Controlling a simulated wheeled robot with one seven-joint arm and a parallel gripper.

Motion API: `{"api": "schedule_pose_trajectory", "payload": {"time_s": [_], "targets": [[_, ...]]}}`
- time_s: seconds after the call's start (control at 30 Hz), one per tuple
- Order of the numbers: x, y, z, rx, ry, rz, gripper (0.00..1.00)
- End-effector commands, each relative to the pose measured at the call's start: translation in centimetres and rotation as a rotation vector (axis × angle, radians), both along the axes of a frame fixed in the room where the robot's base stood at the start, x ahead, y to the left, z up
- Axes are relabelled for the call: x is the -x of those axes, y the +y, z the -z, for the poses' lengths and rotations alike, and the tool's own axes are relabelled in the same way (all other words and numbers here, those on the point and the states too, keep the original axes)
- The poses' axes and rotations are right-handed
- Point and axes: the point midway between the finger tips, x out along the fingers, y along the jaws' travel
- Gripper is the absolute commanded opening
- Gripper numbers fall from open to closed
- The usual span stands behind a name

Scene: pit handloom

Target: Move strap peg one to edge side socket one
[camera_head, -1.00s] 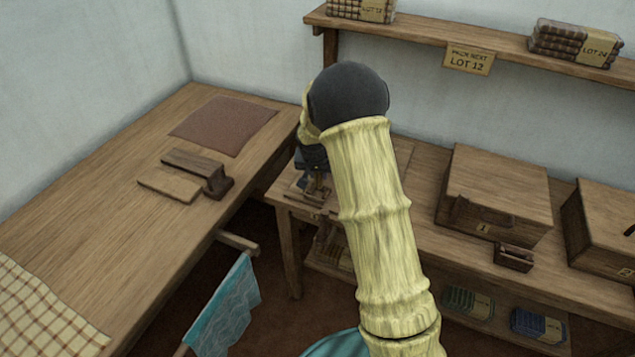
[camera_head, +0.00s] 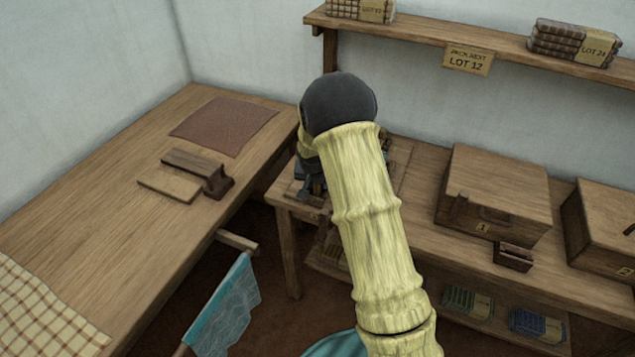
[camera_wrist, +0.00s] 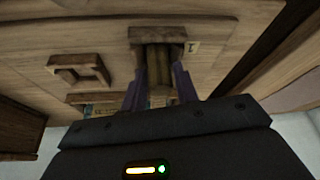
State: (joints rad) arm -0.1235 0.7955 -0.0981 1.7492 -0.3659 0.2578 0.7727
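In the wrist view, the two purple fingers of my gripper (camera_wrist: 159,72) stand apart, one on each side of a narrow brown wooden piece that looks like the peg (camera_wrist: 158,60). The far end of this piece meets a dark wooden bracket (camera_wrist: 157,35) beside a small label marked 1. I cannot tell whether the fingers press on the piece or only flank it. In the head view, my gripper (camera_head: 313,184) is low over the near left end of the back bench, mostly hidden by my arm. I cannot make out the edge side socket with certainty.
A second wooden bracket (camera_wrist: 79,70) is beside the first in the wrist view. In the head view, a box marked 1 (camera_head: 497,192) stands on the back bench (camera_head: 415,205). The left table (camera_head: 120,235) holds a brown mat (camera_head: 224,125) and wooden blocks (camera_head: 198,168).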

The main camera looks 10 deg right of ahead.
Motion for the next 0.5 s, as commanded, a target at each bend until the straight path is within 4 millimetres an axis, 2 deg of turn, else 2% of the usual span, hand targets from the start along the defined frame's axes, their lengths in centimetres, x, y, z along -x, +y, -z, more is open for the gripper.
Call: {"api": "schedule_pose_trajectory", "payload": {"time_s": [0.03,0.07,0.37,0.5], "targets": [[-0.01,0.00,-0.04,0.000,0.000,0.000,0.41],[-0.01,0.00,-0.04,0.000,0.000,0.000,0.45],[0.00,0.00,-0.15,0.000,0.000,0.000,0.45],[0.16,0.09,-0.86,-0.001,-0.001,0.000,0.45]]}}
